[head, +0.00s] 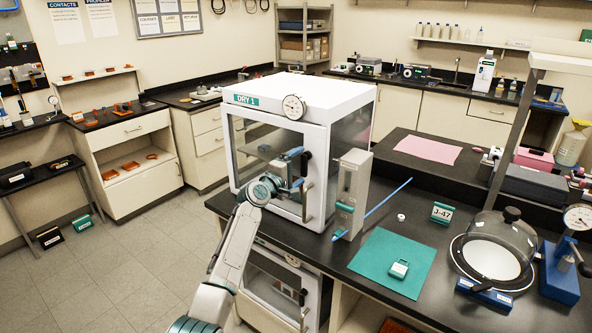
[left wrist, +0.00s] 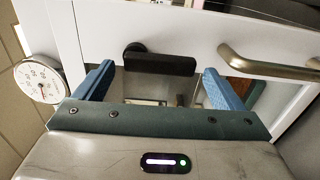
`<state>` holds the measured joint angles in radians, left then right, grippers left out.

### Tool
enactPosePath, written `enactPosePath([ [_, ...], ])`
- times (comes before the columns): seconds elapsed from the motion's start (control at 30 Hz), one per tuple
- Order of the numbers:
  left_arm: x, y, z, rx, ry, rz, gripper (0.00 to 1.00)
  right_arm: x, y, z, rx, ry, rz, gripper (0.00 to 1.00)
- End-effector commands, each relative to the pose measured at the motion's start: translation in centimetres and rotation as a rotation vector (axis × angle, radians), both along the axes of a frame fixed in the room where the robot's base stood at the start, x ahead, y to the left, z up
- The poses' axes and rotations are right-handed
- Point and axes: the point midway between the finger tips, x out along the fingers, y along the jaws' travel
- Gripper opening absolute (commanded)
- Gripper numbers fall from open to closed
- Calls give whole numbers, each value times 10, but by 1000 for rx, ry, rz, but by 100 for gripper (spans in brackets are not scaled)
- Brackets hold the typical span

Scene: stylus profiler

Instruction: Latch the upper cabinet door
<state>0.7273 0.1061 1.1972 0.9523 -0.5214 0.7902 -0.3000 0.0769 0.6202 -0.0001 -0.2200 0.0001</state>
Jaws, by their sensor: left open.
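The white upper cabinet (head: 268,118), labelled DRY 1, stands on the dark bench. Its glass-fronted upper door (head: 236,150) looks closed or nearly so in the head view. A black latch lever (head: 306,160) sits on the door's right side, above the metal pull handle (head: 307,203). My left gripper (head: 296,168) is open in front of the latch. In the left wrist view, the black latch (left wrist: 165,62) lies across the gap between the blue fingers (left wrist: 158,82), just ahead of them, and the pull handle (left wrist: 270,65) is to the right. Contact cannot be told. My right gripper is out of view.
A round gauge (head: 293,107) is on the cabinet's upper front edge. A grey upright box (head: 350,190) and a blue rod (head: 388,196) are close on the right. A green mat (head: 378,270) and glass dome (head: 510,235) are farther right. Open floor (head: 95,270) lies left.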

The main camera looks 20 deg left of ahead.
Motion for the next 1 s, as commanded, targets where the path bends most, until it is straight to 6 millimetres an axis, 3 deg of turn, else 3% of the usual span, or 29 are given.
enactPosePath([
  [0.23,-17,7,-2,3,-1,0,90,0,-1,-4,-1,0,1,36],
  [0.7,-90,33,-2,2,-1,1,90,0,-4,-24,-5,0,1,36],
  [1.0,-102,37,0,-1,0,0,90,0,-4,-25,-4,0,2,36],
])
